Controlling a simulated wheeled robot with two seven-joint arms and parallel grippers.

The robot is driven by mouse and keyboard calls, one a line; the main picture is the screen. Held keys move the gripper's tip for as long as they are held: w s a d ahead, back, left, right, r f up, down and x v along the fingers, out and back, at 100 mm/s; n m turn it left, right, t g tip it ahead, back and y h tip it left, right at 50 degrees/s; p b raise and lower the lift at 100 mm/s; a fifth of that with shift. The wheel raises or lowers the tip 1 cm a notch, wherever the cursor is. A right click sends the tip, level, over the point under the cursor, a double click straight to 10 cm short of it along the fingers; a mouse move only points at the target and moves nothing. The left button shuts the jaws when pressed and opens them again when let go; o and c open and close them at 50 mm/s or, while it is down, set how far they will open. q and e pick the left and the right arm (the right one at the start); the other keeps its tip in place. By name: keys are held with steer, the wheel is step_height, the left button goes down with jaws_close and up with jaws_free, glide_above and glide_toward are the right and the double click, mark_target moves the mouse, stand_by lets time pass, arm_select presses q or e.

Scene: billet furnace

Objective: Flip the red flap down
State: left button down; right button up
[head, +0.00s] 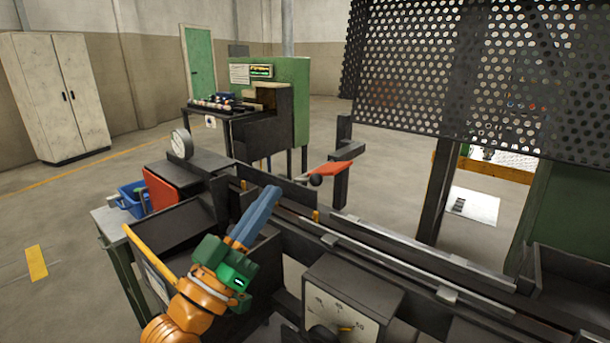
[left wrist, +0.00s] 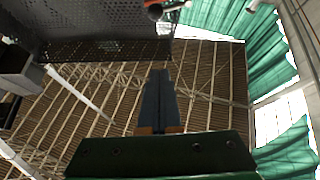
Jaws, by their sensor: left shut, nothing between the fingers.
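A red flap (head: 330,168) shows in the head view at the upper middle, beside a dark upright post. It lies nearly flat and slightly tilted, with a dark round knob (head: 315,180) at its left end. Another red plate (head: 162,190) leans at the left, beside the round gauge. My left gripper (head: 272,194) is shut and empty, its blue fingers pointing up, to the left of and nearer than the flap, apart from it. In the left wrist view its shut fingers (left wrist: 159,75) point upward, with a dark round end (left wrist: 153,12) at the top edge. My right gripper is out of view.
A dark rail channel (head: 400,245) runs to the right front. A dark bin with a yellow edge (head: 150,252) stands at the left, near a blue crate (head: 135,198). A scale box (head: 345,305) is in front. A perforated screen (head: 480,75) hangs at the upper right.

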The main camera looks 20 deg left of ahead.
arm_select(q)
step_height(320, 180, up, 5)
steer(key=p, duration=0.4)
glide_above(306, 181)
steer(key=s, duration=0.4)
steer(key=f, duration=0.3)
steer(key=w+f, duration=0.1)
steer(key=shift+w+d+f+b, duration=0.1)
steer(key=shift+d+f+b, duration=0.1)
steer(key=shift+d+b, duration=0.15)
steer(key=shift+d+f+m+h+b, duration=0.2)
steer(key=shift+m+h+b, duration=0.2)
steer(key=shift+m+b, duration=0.25)
steer(key=shift+f+m+g, duration=0.1)
steer(key=shift+m+g, duration=0.15)
steer(key=shift+g, duration=0.05)
